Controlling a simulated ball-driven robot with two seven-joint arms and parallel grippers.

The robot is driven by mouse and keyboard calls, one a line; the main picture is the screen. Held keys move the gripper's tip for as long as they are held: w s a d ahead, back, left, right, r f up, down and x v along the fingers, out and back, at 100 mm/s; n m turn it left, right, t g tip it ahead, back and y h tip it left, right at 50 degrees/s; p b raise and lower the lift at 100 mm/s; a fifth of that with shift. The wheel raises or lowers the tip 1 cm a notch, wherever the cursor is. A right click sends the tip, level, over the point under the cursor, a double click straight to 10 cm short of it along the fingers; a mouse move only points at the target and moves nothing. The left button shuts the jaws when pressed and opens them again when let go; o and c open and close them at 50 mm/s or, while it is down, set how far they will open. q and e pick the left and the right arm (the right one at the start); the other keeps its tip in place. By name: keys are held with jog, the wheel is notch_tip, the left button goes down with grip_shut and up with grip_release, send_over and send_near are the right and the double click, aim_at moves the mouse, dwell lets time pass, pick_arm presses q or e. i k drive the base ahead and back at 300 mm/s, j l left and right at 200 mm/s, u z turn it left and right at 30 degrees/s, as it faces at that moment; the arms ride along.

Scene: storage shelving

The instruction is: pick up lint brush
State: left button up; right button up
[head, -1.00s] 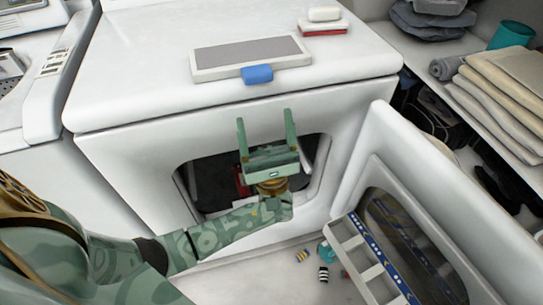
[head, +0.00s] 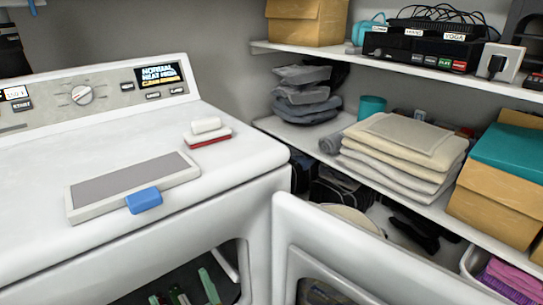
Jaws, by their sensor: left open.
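A red-and-white brush-like block (head: 208,137) with a rounded white top lies on the dryer top, near its right edge. A flat pale panel with a grey face (head: 130,184) lies nearer the dryer's front edge, with a blue tab (head: 144,200) on its front side. I cannot tell for certain which of these is the lint brush; the red-and-white block looks most like one. My left gripper (head: 183,293) shows only as green fingertips at the bottom edge, in front of the dryer opening. It is open, below and apart from both things. My right gripper is not in view.
The white dryer (head: 60,160) has a control panel at its back. Its open door (head: 350,250) stands out at the lower right. Shelves on the right hold folded towels (head: 400,150), a teal cup (head: 371,107) and boxes (head: 495,190). The dryer top is otherwise clear.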

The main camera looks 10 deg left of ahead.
aim_at(206, 131)
jog(key=k, duration=1)
